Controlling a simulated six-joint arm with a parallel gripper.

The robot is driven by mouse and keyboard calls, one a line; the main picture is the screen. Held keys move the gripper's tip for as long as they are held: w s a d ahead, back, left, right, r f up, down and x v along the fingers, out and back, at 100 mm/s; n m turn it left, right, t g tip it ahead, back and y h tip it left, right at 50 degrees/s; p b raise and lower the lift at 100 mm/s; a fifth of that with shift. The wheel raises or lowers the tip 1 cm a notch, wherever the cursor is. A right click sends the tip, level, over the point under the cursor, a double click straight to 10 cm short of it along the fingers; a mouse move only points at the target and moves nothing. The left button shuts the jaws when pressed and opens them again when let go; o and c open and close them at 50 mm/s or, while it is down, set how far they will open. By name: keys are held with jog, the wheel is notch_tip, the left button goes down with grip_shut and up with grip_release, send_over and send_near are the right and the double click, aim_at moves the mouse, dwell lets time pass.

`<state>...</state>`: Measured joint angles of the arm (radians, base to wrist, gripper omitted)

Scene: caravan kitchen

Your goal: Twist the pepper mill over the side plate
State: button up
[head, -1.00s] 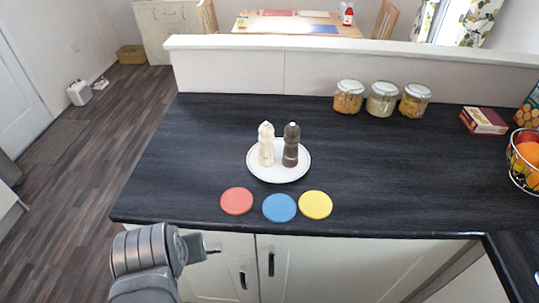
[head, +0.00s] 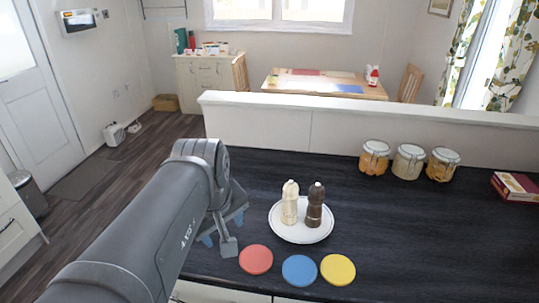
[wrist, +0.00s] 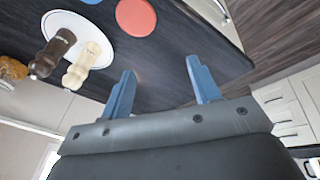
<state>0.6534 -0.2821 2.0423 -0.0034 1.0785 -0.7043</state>
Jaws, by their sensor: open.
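The pepper mill, taken as the dark brown one (head: 314,206), stands upright on the white side plate (head: 300,238). A cream mill (head: 290,203) stands upright close to its left on the same plate. In the wrist view the dark mill (wrist: 50,56), the cream mill (wrist: 82,66) and the plate (wrist: 62,18) are at the upper left. My gripper (head: 220,240) is over the counter's left part, left of the plate and apart from both mills. Its blue fingers (wrist: 160,68) are spread and empty in the wrist view.
Red (head: 256,259), blue (head: 299,270) and yellow (head: 338,269) discs lie in front of the plate. Lidded jars (head: 408,161) stand at the back right, with a box (head: 516,187) beyond them. A low wall (head: 350,133) edges the back. The counter right of the plate is clear.

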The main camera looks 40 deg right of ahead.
jog(key=w+d+r+n+g, duration=0.1)
jog(key=w+d+n, duration=0.1)
jog(key=d, duration=0.6)
jog(key=w+d+r+n+g, duration=0.1)
jog(key=w+d+n, duration=0.15)
jog(key=d, duration=0.45)
jog(key=n+y, duration=0.2)
jog(key=n, duration=0.3)
send_over(318, 184)
jog(key=shift+w+a+f+g, duration=0.1)
jog(key=shift+f+g, duration=0.05)
jog(key=shift+f, duration=0.35)
jog(key=shift+a+f+g, duration=0.1)
jog(key=shift+f+g, duration=0.05)
jog(key=shift+f, duration=0.3)
jog(key=shift+d+f, duration=0.1)
jog(key=shift+d, duration=0.1)
jog(key=shift+f, duration=2.95)
jog(key=c, duration=0.8)
